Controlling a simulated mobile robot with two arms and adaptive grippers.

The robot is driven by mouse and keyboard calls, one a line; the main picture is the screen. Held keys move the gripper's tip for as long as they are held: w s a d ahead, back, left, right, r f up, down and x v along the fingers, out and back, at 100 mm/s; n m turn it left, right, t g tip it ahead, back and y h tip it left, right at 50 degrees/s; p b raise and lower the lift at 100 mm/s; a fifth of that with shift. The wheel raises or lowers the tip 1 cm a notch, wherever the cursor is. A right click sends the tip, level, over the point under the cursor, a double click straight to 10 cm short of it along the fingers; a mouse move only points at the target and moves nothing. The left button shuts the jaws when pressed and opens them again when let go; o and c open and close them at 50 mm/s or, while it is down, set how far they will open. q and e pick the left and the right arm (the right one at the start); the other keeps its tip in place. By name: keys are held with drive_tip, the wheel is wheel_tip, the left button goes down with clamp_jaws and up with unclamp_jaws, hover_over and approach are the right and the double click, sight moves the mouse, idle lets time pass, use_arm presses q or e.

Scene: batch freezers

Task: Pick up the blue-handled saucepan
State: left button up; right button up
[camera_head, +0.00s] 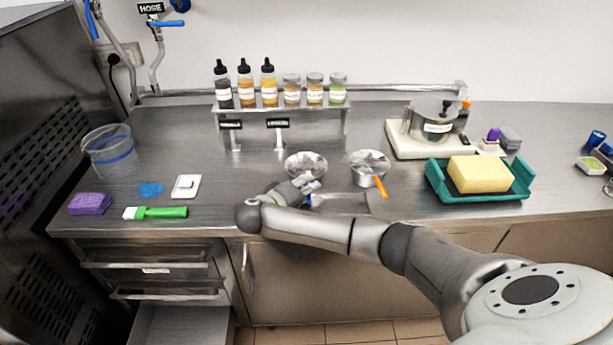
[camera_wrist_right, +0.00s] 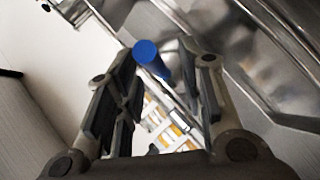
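The blue-handled saucepan (camera_head: 306,160) is a round metal pan on the counter, left of the orange-handled pan. A bit of its blue handle (camera_head: 309,200) shows beside my right gripper (camera_head: 308,186), which partly covers the pan's near side. In the right wrist view the blue handle (camera_wrist_right: 147,52) points toward the camera between the two spread fingers of the gripper (camera_wrist_right: 163,75). A gap shows at least on the right side of the handle; whether the left finger touches it I cannot tell. My left gripper is not in view.
An orange-handled pan (camera_head: 370,160) stands close on the right. A bottle rack (camera_head: 282,108) is behind. A teal tray (camera_head: 480,196) with a yellow sponge (camera_head: 480,174) is at right. A green-handled brush (camera_head: 160,212) and purple sponge (camera_head: 90,203) lie left.

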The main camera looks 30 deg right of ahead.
drive_tip(key=shift+c, duration=0.4)
clamp_jaws()
drive_tip(key=shift+r, duration=0.15)
